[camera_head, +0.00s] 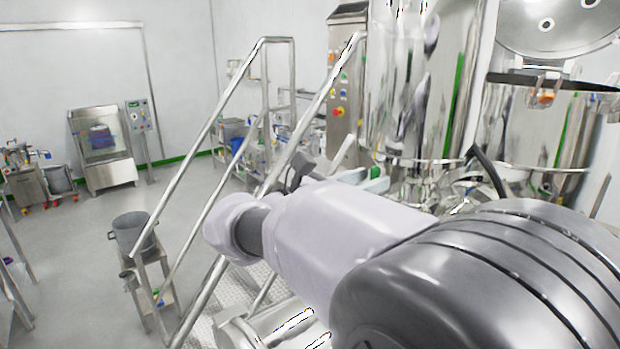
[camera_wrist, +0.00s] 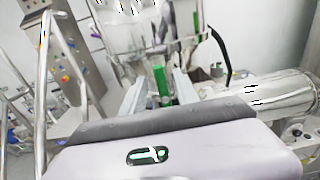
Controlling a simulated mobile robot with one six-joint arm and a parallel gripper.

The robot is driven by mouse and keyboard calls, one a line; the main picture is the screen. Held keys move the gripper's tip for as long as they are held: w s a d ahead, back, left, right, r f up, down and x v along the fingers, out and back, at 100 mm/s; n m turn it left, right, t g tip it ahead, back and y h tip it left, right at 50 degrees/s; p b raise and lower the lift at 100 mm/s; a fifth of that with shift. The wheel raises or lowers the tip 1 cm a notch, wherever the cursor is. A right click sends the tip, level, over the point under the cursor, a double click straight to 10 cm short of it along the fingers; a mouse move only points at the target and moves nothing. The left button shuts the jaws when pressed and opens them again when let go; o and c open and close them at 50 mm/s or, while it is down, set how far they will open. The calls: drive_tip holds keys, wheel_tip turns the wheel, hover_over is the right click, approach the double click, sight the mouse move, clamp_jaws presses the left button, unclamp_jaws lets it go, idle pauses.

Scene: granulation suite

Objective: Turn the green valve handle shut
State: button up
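The green valve handle (camera_wrist: 160,78) shows in the wrist view as a narrow upright green strip just ahead of my gripper. My gripper (camera_wrist: 158,88) is open, with one pale finger on each side of the green strip and a gap to either side. Whether the fingers reach around the handle or only line up with it cannot be told. In the head view, a small piece of green (camera_head: 375,172) shows by the fingers of my gripper (camera_head: 360,178). My arm hides much of the area below it, and the valve body is not clear.
Large shiny steel vessels (camera_head: 425,90) stand right behind the handle. Metal stair railings (camera_head: 215,125) rise left of my arm. A control panel with buttons (camera_head: 340,105) stands behind the railing. A grey pot (camera_head: 131,232) sits on a stand at left. The floor at left is mostly open.

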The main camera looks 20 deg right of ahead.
clamp_jaws()
drive_tip(key=shift+s+m+b, duration=0.15)
drive_tip(key=shift+m+b, duration=0.15)
drive_tip(key=s+f+m+b, duration=0.1)
drive_tip(key=m+b, duration=0.4)
drive_tip(key=s+f+m+b, duration=0.1)
drive_tip(key=m+b, duration=0.5)
drive_tip(key=s+d+f+m+b, duration=0.1)
drive_tip(key=m+b, duration=0.5)
drive_tip(key=shift+d+f, duration=0.1)
drive_tip(key=shift+f, duration=0.15)
drive_tip(key=shift+m+b, duration=0.3)
drive_tip(key=shift+b, duration=0.05)
unclamp_jaws()
